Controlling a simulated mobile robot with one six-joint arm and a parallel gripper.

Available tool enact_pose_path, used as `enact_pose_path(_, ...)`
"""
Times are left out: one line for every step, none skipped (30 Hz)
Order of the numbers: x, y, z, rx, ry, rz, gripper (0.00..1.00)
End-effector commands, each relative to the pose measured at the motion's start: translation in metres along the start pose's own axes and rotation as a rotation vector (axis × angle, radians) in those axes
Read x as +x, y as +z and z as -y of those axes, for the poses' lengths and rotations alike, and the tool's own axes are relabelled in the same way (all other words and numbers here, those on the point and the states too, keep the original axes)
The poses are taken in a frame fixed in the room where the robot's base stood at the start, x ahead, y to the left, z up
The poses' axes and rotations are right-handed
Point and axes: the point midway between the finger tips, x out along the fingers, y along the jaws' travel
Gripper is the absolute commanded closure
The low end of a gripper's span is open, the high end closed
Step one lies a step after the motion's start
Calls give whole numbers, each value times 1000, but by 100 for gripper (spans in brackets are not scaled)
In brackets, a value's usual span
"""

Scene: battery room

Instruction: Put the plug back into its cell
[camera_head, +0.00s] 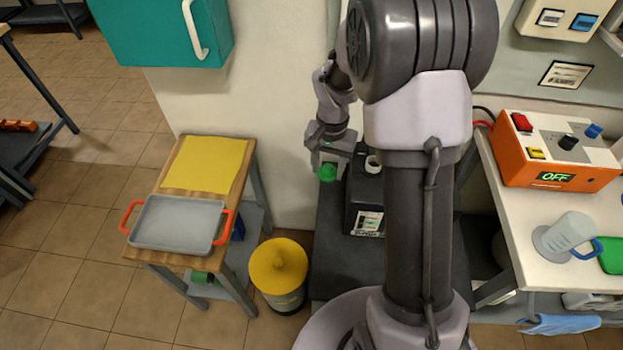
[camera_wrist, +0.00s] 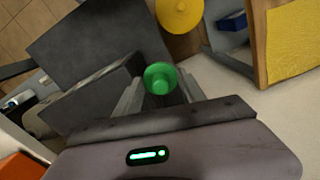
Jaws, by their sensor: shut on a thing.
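My gripper (camera_head: 328,158) is shut on a green plug (camera_head: 327,173), which hangs below the fingers in the head view. In the wrist view the round green plug (camera_wrist: 160,77) sits between the two grey fingers. The black battery (camera_head: 365,207), with a white label on its front, stands just right of the plug in the head view. A pale ring (camera_head: 373,164) shows on the battery's top, close to my arm. The plug is apart from that ring and to its left. My arm hides the battery's right part and perhaps other cells.
A wooden side table (camera_head: 160,259) at left carries a grey tray (camera_head: 172,222) and a yellow mat (camera_head: 207,164). A yellow-lidded bin (camera_head: 279,267) stands beside it. At right, a white bench holds an orange charger reading OFF (camera_head: 545,150) and a clear jug (camera_head: 565,236).

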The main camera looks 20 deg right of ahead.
Motion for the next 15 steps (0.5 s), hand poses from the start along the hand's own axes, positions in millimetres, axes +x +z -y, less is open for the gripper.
enact_pose_path(-9, -14, -8, 97, 0, -2, 91)
enact_pose_path(-12, -23, -14, 174, -1, -3, 91)
enact_pose_path(-16, -36, -23, 279, -1, -6, 91)
enact_pose_path(-19, -46, -30, 362, -1, -7, 91)
enact_pose_path(-23, -56, -38, 448, -2, -10, 91)
enact_pose_path(-26, -68, -49, 560, -3, -12, 91)
enact_pose_path(-29, -77, -58, 640, -3, -13, 91)
enact_pose_path(-30, -84, -65, 713, -3, -14, 91)
enact_pose_path(-33, -94, -74, 801, -5, -17, 91)
enact_pose_path(-34, -99, -81, 860, -5, -18, 91)
enact_pose_path(-35, -104, -86, 910, -6, -18, 91)
enact_pose_path(-36, -109, -92, 967, -7, -20, 91)
enact_pose_path(-36, -112, -96, 1000, -7, -20, 91)
enact_pose_path(-37, -115, -99, 1028, -7, -21, 91)
enact_pose_path(-37, -117, -102, 1054, -8, -22, 91)
